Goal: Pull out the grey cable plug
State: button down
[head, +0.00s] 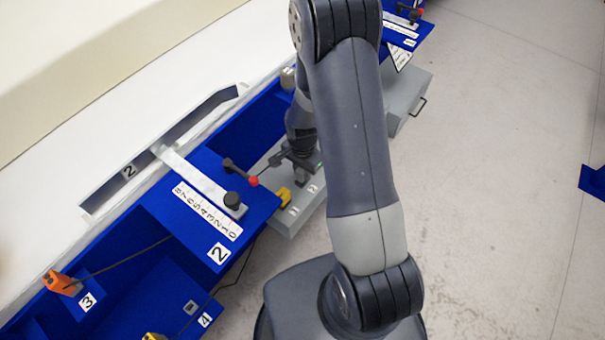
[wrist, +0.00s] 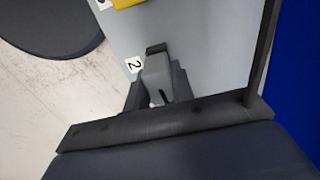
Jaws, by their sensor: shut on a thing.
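The grey cable plug (wrist: 156,72) shows in the wrist view on the light grey panel, just beside a label "2". My gripper (wrist: 158,90) is shut on it, with a dark finger on each side. In the head view my gripper (head: 303,172) reaches down to the top of the grey box (head: 318,208), behind my arm link. Whether the plug is still seated in its socket cannot be told, and its cable is not clear.
A yellow plug (head: 284,197) sits by label "1" on the grey box. An orange plug (head: 62,283) lies lower left. Open floor lies right.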

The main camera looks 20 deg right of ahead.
jog(key=shift+r+p, duration=0.35)
jog(key=shift+r, duration=0.25)
dwell(0.3)
jog(key=shift+r+p, duration=1.7)
jog(key=shift+r, duration=0.85)
